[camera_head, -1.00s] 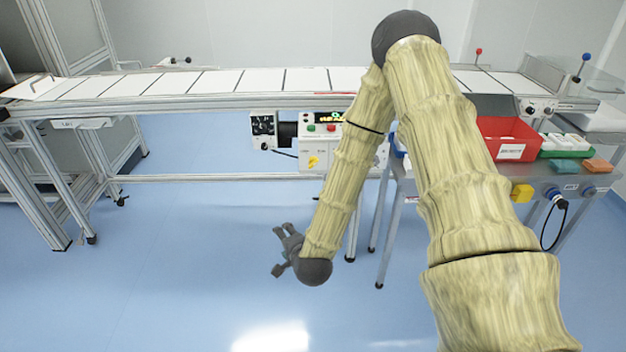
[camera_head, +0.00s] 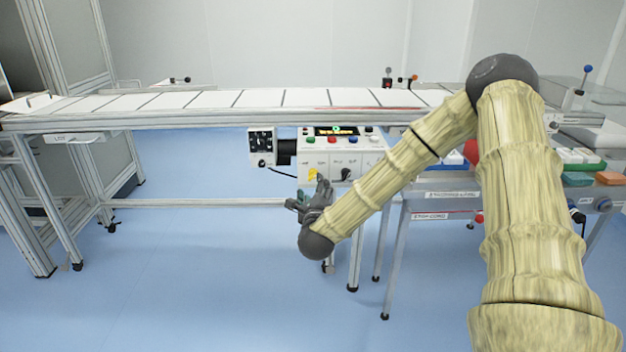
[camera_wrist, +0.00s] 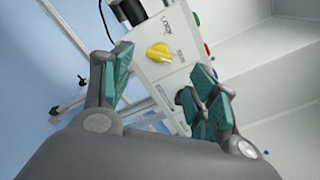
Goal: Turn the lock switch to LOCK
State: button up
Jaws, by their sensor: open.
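The lock switch is a yellow knob (camera_wrist: 159,53) on the white control box, with the word LOCK printed beside it in the wrist view. In the head view the yellow knob (camera_head: 314,174) sits low on the left of the box (camera_head: 371,157), just above my gripper. My gripper (camera_head: 306,191) is open and empty, in front of and below the box. In the wrist view my gripper (camera_wrist: 160,90) shows its green finger pads spread apart, with the knob beyond them. The knob is apart from the fingers. I cannot tell its exact setting.
The box hangs under a conveyor (camera_head: 210,118) with white panels. Buttons, a display and black knobs are beside the switch. A dark unit (camera_head: 262,147) with a cable adjoins the box on the left. A side table (camera_head: 430,184) stands at right. The floor in front is clear.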

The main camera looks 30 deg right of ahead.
aim_at(313, 177)
jog(key=x, duration=0.8)
jog(key=shift+w+d+b, duration=0.1)
jog(key=shift+w+b, duration=0.2)
jog(key=shift+b, duration=0.05)
jog(key=shift+c, duration=0.4)
grip_shut()
